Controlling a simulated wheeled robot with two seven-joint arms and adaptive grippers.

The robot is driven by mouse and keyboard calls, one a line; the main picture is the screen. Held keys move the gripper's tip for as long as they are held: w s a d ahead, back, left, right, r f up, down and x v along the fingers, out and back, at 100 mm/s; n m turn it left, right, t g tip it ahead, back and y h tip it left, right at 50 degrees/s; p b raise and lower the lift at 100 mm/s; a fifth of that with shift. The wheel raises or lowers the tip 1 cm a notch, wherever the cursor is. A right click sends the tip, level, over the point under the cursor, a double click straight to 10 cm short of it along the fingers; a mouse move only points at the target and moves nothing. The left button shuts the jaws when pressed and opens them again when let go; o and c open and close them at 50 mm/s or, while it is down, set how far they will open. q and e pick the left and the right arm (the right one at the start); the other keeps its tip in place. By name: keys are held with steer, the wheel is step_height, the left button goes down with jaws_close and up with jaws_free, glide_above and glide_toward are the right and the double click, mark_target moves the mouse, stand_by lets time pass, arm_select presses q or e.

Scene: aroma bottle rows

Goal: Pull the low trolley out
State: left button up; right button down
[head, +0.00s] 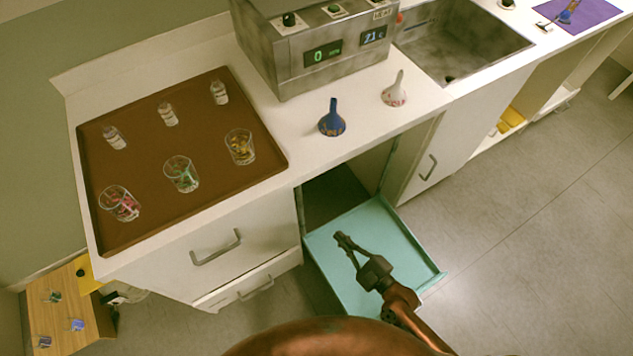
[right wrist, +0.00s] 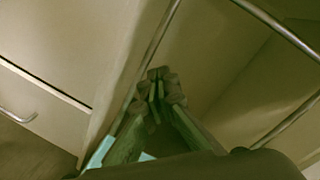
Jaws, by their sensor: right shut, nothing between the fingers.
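The low trolley (head: 395,240) is a teal, shallow-walled tray in the open bay under the counter. Its front part stands out over the floor and its back end is in the bay's shadow. My right gripper (head: 341,237) is shut and empty, and in the head view it appears over the trolley's tray. I cannot tell whether it touches the trolley. In the right wrist view the closed fingers (right wrist: 157,86) point toward the bay, with slivers of teal (right wrist: 100,153) low beside them. My left gripper is out of view.
A white drawer unit (head: 221,262) with handles is left of the bay, and a cabinet door (head: 424,172) is right. The floor (head: 510,240) at right is clear.

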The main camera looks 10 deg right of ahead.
step_height(320, 180, up, 10)
steer(key=w+a+m+t, duration=0.1)
steer(key=w+m+t, duration=0.15)
steer(key=m, duration=0.65)
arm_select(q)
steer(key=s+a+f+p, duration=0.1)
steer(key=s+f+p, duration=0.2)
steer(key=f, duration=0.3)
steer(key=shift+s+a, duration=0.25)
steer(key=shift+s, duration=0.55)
arm_select(e)
steer(key=r+x, duration=0.1)
steer(key=x, duration=1.2)
steer(key=shift+r+t, duration=0.3)
steer(key=shift+t, duration=0.15)
